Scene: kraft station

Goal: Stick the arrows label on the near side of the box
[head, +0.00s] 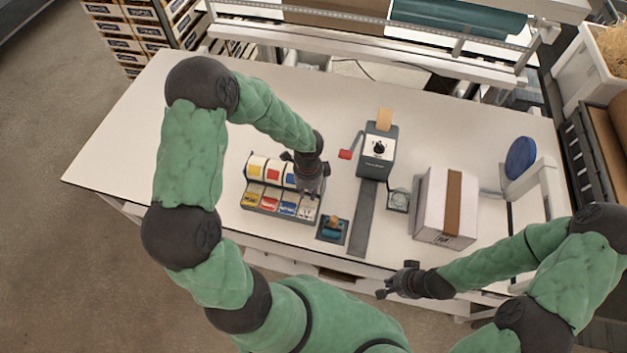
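The label dispenser (246,199) stands left of centre on the table, with yellow, red and blue rolls and a row of labels in front. The label at its right end (307,211) looks pale with dark marks; I cannot read it clearly. My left gripper (309,190) points down at the dispenser's right end and hides the roll there. Whether it touches a label is unclear. The white box (430,200) with a brown tape strip stands to the right; its near side bears a small dark print. My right gripper (384,288) is in front of the table's near edge, apart from the box.
A grey tape machine (378,150) with a red-handled lever stands behind centre, and a dark strip runs forward from it. A teal-handled tool (333,228) lies on a dark pad beside the dispenser. A blue disc (520,158) stands right of the box. The table's left is clear.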

